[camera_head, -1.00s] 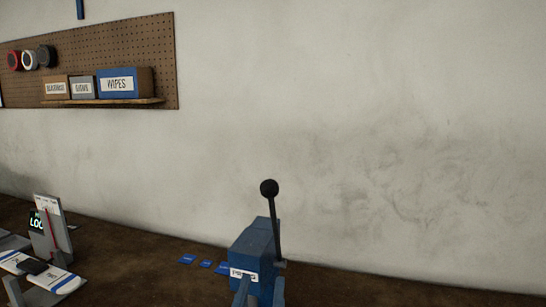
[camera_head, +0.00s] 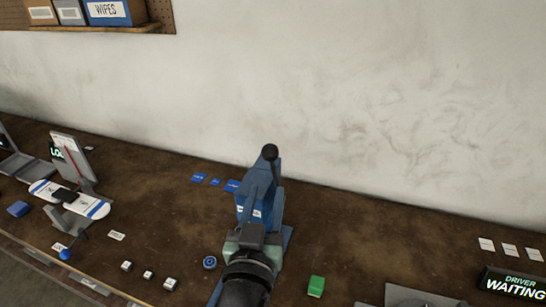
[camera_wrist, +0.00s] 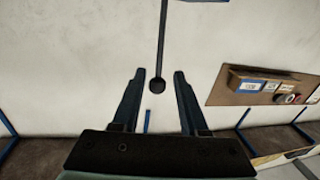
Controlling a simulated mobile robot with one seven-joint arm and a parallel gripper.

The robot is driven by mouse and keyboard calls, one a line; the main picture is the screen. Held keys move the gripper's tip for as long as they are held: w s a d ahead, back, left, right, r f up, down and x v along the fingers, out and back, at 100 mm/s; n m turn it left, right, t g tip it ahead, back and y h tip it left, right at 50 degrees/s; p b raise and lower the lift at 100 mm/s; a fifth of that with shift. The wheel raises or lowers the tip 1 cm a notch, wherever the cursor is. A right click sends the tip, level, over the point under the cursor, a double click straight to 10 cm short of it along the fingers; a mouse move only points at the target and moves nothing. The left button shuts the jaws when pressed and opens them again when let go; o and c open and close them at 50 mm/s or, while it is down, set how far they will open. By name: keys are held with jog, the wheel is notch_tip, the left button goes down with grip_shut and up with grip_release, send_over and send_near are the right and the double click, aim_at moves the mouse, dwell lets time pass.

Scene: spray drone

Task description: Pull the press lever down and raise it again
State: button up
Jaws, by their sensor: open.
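The blue press (camera_head: 277,178) stands on the brown bench, partly hidden behind my arm in the head view. Its lever is up, and a round black knob (camera_head: 270,152) tops it. In the wrist view the thin dark lever (camera_wrist: 162,40) enters from the top edge, and its knob (camera_wrist: 156,85) appears between my two fingers. My gripper (camera_wrist: 159,75) is open, with a dark finger on either side of the knob and no visible contact. In the head view my gripper (camera_head: 262,193) is in front of the press; I cannot tell its exact depth to the knob.
A green block (camera_head: 316,286) and a blue round item (camera_head: 209,262) lie near the press. A "DRIVER WAITING" display (camera_head: 513,285) stands at the right. The wall is behind the press.

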aim_at(272, 168)
jog(key=w+p, duration=0.1)
jog(key=w, duration=0.2)
jog(key=w+d+p, duration=0.1)
jog(key=w, duration=0.2)
jog(key=w+p, duration=0.1)
jog(key=w, duration=0.2)
jog(key=shift+w+d, duration=0.1)
jog(key=shift+d, duration=0.05)
grip_shut()
dwell(1.2)
